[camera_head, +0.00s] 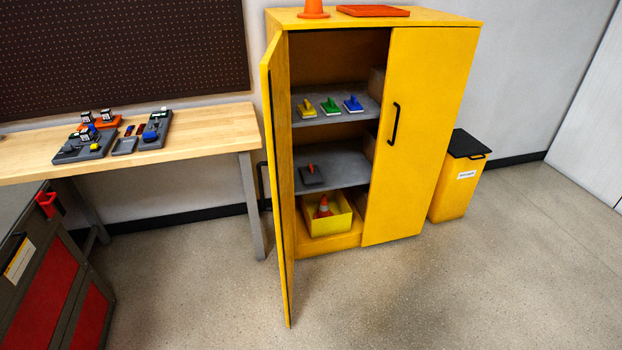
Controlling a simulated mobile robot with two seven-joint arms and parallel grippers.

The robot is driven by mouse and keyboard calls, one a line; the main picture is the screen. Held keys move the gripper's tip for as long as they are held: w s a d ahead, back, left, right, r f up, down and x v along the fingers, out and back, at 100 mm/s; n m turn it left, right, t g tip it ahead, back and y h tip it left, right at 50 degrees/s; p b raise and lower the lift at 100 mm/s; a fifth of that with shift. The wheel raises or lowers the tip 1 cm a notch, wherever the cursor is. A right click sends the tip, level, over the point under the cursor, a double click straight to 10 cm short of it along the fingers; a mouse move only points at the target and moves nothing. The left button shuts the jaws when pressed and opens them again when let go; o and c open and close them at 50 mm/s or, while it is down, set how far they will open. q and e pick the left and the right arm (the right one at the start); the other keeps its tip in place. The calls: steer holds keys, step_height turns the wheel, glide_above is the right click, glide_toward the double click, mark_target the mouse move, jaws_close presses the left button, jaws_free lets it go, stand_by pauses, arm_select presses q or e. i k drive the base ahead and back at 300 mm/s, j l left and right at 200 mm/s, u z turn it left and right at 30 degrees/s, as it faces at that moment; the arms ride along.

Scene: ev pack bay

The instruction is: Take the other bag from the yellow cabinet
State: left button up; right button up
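The yellow cabinet (432,130) stands against the wall. Its left door (279,190) is swung open toward me, and its right door is shut with a black handle (393,124). The upper shelf (335,88) holds a yellow item (307,108), a green item (331,106) and a blue item (353,104). The lower shelf (350,168) holds a dark flat item with a small red upright part (312,175). I cannot clearly make out a bag. The space behind the right door is hidden. Neither of my grippers is in view.
A yellow bin (328,220) with an orange cone sits in the cabinet's bottom. A cone (313,9) and red flat case (373,11) lie on top. A black-lidded yellow bin (456,190) stands right, a workbench (205,130) left, a red-grey cart (45,290) front left. Floor ahead is clear.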

mark_target(311, 174)
steer(key=i+l+u, duration=0.25)
steer(key=i+l, duration=0.8)
steer(key=i, duration=0.15)
